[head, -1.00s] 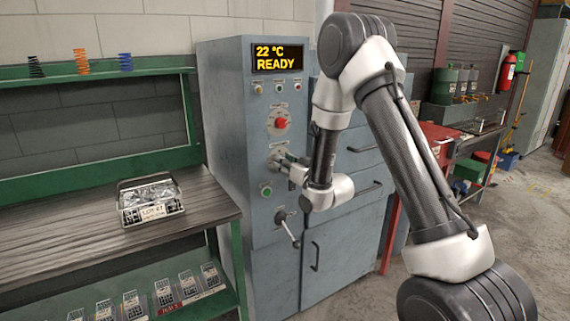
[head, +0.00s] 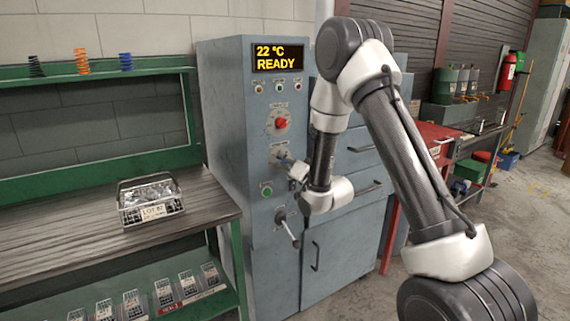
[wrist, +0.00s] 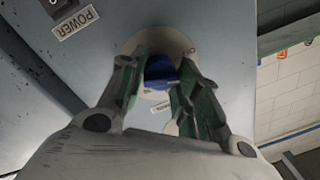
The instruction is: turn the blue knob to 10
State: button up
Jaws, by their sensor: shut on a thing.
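The blue knob (wrist: 160,68) sits on a round pale dial (wrist: 185,44) on the grey machine's front, its lower part hidden by my gripper. My gripper (wrist: 158,76) has one green-padded finger on each side of the knob and is shut on it. In the head view, my gripper (head: 291,165) reaches the dial below the red knob, and a little of the blue knob (head: 283,154) shows. The number the knob points to cannot be read.
The grey machine (head: 222,120) has a display (head: 278,58) reading 22 °C READY. A red knob (head: 281,123) is above the dial; a green button (head: 266,191) and a lever (head: 288,230) are below. A workbench (head: 60,225) with a wire basket (head: 150,205) stands left.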

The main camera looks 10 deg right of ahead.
jog(key=shift+d+f+m, duration=0.1)
jog(key=shift+m, duration=1.9)
jog(key=o, duration=1)
jog(key=v, duration=0.7)
jog(key=shift+s, duration=0.3)
